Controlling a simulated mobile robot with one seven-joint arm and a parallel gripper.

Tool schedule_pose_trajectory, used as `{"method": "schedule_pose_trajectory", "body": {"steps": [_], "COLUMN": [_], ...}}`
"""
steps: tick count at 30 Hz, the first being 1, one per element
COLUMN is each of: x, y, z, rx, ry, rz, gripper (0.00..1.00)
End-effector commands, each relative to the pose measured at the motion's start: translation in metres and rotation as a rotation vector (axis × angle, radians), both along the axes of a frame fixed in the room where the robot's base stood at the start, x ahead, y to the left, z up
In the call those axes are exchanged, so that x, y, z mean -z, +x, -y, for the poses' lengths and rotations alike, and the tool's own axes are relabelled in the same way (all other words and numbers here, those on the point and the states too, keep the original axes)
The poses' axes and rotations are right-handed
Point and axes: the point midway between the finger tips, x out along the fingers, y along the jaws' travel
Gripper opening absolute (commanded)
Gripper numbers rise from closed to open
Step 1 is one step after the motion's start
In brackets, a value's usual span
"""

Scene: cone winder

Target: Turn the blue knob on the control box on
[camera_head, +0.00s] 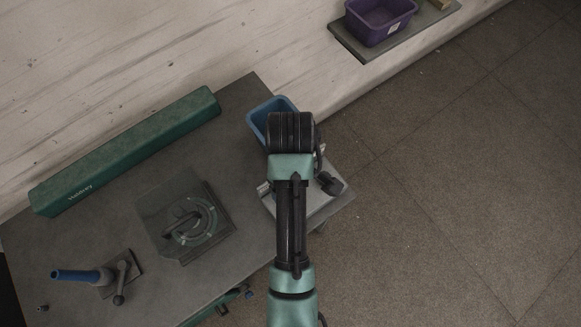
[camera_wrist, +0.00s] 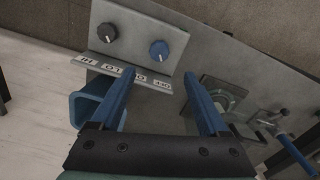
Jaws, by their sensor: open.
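The control box (camera_wrist: 135,45) is a light grey panel in the upper part of the wrist view. It carries a dark knob (camera_wrist: 107,32) and, to its right, the blue knob (camera_wrist: 159,49) with a small white mark. A label strip (camera_wrist: 125,73) below them has HI, LO and ON, OFF tags, seen upside down. My gripper (camera_wrist: 159,75) is open and empty; its two blue fingers point toward the box, with the blue knob between and beyond their tips, apparently untouched.
A blue bin (camera_head: 259,115) stands close to the box. On the grey table (camera_head: 170,280) are a long green housing (camera_head: 125,150), a dial with a handle (camera_head: 187,222) and a blue-handled lever (camera_head: 75,275). A purple bin (camera_head: 372,28) sits on a far shelf.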

Motion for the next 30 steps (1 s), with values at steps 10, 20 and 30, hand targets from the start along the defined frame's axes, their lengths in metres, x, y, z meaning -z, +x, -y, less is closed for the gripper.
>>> {"method": "schedule_pose_trajectory", "body": {"steps": [10,20,30], "x": [0.072,0.108,0.110], "y": [0.000,0.001,0.001], "z": [0.000,0.000,0.000], "rx": [0.001,0.001,0.001], "ry": [-0.001,0.000,0.000], "rz": [-0.002,0.002,0.004], "gripper": [0.78,0.78,0.78]}}
